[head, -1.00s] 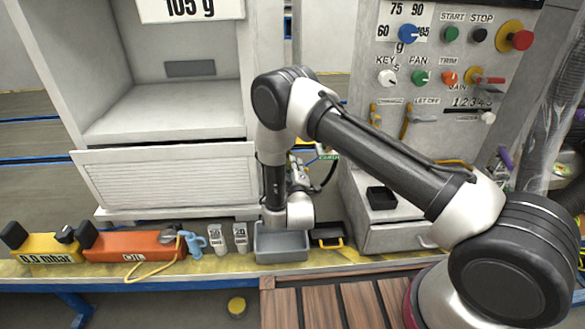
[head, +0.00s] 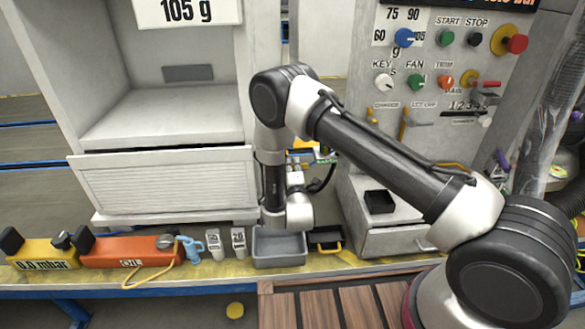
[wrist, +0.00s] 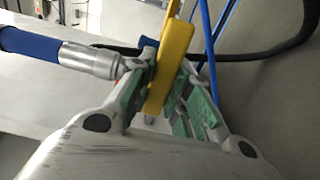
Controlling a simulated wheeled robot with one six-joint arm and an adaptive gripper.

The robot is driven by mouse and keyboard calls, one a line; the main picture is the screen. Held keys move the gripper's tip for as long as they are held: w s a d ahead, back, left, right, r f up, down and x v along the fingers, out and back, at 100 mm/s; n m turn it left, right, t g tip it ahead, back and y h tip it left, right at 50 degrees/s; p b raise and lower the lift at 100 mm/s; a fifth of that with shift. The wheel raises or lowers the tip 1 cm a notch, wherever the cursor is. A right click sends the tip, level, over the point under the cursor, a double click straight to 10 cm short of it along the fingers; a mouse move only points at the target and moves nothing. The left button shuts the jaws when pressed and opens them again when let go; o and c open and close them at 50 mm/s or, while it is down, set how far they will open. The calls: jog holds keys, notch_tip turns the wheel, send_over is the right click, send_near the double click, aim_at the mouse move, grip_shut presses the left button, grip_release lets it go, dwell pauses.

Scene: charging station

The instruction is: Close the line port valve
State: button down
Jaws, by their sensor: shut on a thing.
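In the wrist view, my gripper (wrist: 158,92) has its green-padded fingers closed on a flat yellow lever (wrist: 176,48), which I take to be the valve's handle. The lever runs up and to the right between the pads. A metal fitting (wrist: 92,60) with a blue sleeve lies just left of the fingers. The valve body is mostly hidden behind the gripper. In the head view, my gripper (head: 296,178) is small and partly covered by my arm, between the grey cabinet and the control panel.
Blue lines (wrist: 208,45) and a dark hose (wrist: 262,50) run close beside the lever. In the head view, a grey tray (head: 278,249) stands on the bench below my wrist. An orange oil box (head: 125,250) and a yellow gauge box (head: 42,251) stand to the left. The control panel (head: 440,60) rises at right.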

dwell(0.3)
jog(key=c, duration=1.3)
grip_release()
jog(key=s, duration=1.2)
